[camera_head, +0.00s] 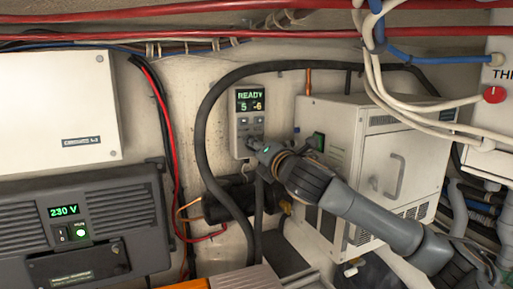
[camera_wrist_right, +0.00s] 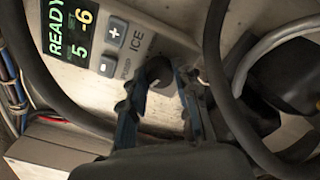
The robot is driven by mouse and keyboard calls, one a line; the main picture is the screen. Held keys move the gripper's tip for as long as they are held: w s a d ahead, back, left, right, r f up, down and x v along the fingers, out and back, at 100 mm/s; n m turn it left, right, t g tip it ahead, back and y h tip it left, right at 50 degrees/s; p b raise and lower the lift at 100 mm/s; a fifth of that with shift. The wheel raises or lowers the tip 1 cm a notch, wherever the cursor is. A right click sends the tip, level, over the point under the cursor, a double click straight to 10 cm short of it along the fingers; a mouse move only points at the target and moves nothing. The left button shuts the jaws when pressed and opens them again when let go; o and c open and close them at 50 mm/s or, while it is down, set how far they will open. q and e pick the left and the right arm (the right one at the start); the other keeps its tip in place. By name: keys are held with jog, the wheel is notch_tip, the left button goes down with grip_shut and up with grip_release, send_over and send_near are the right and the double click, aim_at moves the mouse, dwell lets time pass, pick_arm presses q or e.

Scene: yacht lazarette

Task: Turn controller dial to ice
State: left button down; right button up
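The controller (camera_head: 250,110) is a pale box on the back wall. Its green screen reads READY, 5 and -6, and it also shows in the right wrist view (camera_wrist_right: 85,35), turned on its side. Below the screen are plus and minus buttons and the printed label ICE (camera_wrist_right: 137,40). The dark grey dial (camera_wrist_right: 158,76) sits beside these, between the two fingertips of my right gripper (camera_wrist_right: 160,88). The fingers are close in on both sides of it and seem to touch it. In the head view, my right gripper (camera_head: 255,147) hides most of the dial. My left gripper is out of view.
A white unit with a handle (camera_head: 380,170) stands right of the controller, behind my right arm. A thick black hose (camera_head: 203,120) loops around the controller. A grey 230 V box (camera_head: 80,225) and a white panel (camera_head: 55,110) are left. Cables hang at the upper right.

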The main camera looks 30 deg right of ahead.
grip_shut()
jog(key=m+b, duration=0.1)
jog(key=m, duration=1.6)
jog(key=shift+f+m+b, duration=0.2)
jog(key=shift+m+b, duration=0.1)
jog(key=shift+b, duration=0.05)
dwell(0.5)
